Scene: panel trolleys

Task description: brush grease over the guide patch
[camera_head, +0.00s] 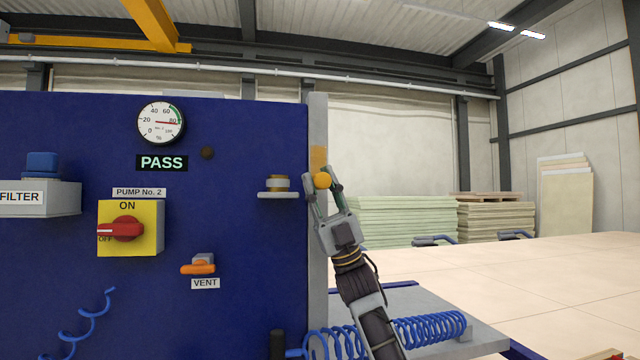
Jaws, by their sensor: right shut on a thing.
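My right gripper (320,178) is raised in front of the grey vertical guide post at the right edge of the blue panel. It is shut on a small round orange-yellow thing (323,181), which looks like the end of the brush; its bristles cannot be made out. Just above the fingertips, an orange-tan guide patch (318,157) shows on the post. Whether the brush touches the patch cannot be told. My left gripper is not in view.
The blue panel (240,130) carries a gauge (161,123), a PASS sign (162,163), a red-handled switch (122,229), an orange vent lever (198,268) and a filter box (40,198). A blue coiled hose (430,329) lies below my right arm. Board stacks (400,222) stand behind.

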